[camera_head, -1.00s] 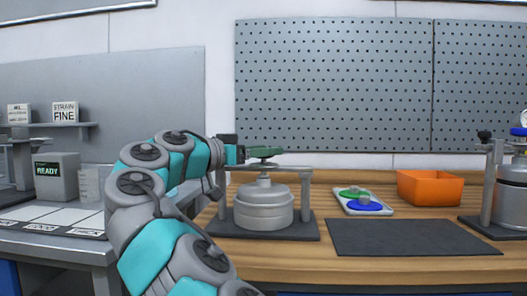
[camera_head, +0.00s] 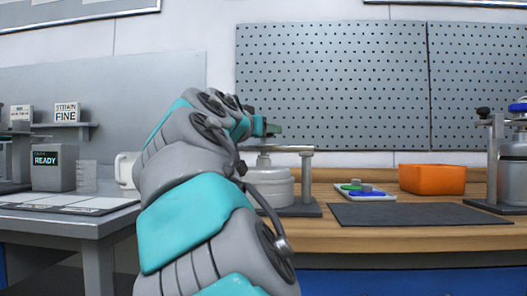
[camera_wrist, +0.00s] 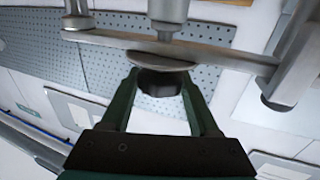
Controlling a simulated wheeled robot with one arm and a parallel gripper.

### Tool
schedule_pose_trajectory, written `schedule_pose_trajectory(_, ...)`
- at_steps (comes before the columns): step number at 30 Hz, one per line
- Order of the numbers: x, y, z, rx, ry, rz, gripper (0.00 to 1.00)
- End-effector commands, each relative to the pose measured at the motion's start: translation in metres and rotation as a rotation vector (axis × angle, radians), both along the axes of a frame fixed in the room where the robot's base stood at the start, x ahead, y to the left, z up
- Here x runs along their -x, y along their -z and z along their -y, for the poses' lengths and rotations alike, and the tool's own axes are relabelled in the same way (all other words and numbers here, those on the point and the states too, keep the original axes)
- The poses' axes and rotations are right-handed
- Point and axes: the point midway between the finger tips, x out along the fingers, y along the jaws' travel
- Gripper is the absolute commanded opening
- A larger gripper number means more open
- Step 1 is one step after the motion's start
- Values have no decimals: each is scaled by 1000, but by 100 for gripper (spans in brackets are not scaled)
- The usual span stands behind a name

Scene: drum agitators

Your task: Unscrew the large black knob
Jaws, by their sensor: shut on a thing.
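In the wrist view, the large black knob (camera_wrist: 159,83) sits between the green fingers of my gripper (camera_wrist: 159,76), which is shut on it. A flat metal disc (camera_wrist: 150,60) lies right against the knob, beside the metal crossbar (camera_wrist: 220,53) of the agitator. In the head view, my gripper (camera_head: 272,129) is above the crossbar (camera_head: 285,148) over the grey drum (camera_head: 270,188). My arm hides the drum's left part, and the knob cannot be made out there. I cannot tell how far the knob is unscrewed.
A metal post (camera_head: 307,178) stands right of the drum. A dark mat (camera_head: 420,214) lies clear on the wooden bench. Behind it are a tray (camera_head: 342,193) with green and blue pieces and an orange bin (camera_head: 432,179). Another agitator (camera_head: 510,165) stands far right.

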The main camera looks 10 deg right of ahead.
Motion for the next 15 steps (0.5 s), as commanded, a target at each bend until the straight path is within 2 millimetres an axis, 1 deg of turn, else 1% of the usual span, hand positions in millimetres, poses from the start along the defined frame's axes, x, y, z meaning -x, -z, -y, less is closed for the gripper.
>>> schedule_pose_trajectory(1,1,7,0,-7,-46,-3,6)
schedule_pose_trajectory(9,0,1,-1,-8,-304,-3,6)
schedule_pose_trajectory(15,-1,-1,-2,-9,-464,-4,6)
